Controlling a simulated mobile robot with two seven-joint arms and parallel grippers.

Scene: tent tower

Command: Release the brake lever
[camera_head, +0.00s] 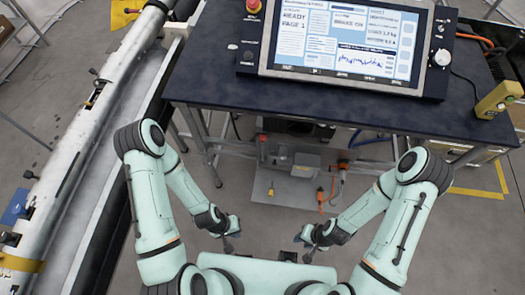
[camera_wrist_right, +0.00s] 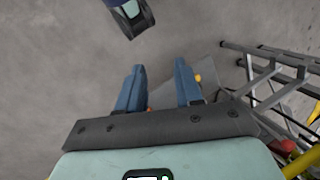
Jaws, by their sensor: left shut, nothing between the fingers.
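My left gripper (camera_head: 229,243) hangs low in front of the bench, shut and empty. My right gripper (camera_head: 307,245) is level with it to the right; in the right wrist view its two blue fingers (camera_wrist_right: 158,82) are apart with nothing between them. No part is clearly recognisable as the brake lever. Small orange-handled parts (camera_head: 321,197) stand on a grey floor plate (camera_head: 290,188) under the bench, beyond both grippers. The monitor (camera_head: 345,38) shows the words "BRAKE ON".
A dark bench (camera_head: 215,80) carries the monitor, a red stop button (camera_head: 253,5) and a yellow box (camera_head: 499,100) at its right edge. A long white tube (camera_head: 85,135) runs along the left. Bench legs and cables crowd the space below. Bare floor lies around my grippers.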

